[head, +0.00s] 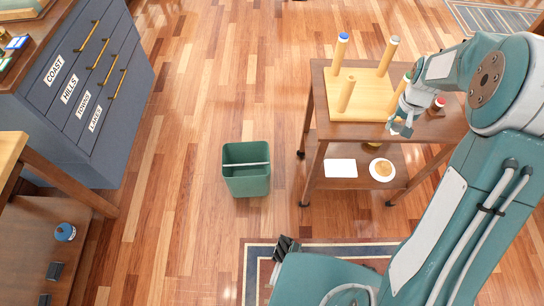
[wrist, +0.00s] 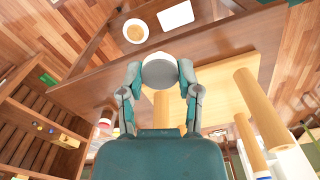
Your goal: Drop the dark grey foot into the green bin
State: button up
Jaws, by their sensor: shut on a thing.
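In the wrist view my gripper (wrist: 160,78) is shut on a round grey piece with a pale side, which I take to be the dark grey foot (wrist: 161,70). Tan wood shows just behind it; I cannot tell whether the foot touches a leg. In the head view my gripper (head: 401,127) is at the front right of the wooden board with upright legs (head: 362,92), over the cart's top. The foot is not clear there. The green bin (head: 246,182) stands open on the floor, left of the cart and apart from the gripper.
The brown cart (head: 325,128) carries the board; one leg has a blue tip (head: 342,38). A white-and-red item (head: 438,104) stands near the arm. The lower shelf holds a white card (head: 340,168) and a plate (head: 382,170). Floor between bin and cart is clear. A blue cabinet (head: 85,85) stands left.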

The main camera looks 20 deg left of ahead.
aim_at(254, 172)
jog(key=i+j, duration=0.1)
jog(key=j, duration=0.55)
jog(key=i+j, duration=0.1)
jog(key=j, duration=1.15)
jog(key=i+j, duration=0.15)
jog(key=j, duration=0.5)
jog(key=i+j, duration=0.1)
jog(key=j, duration=0.5)
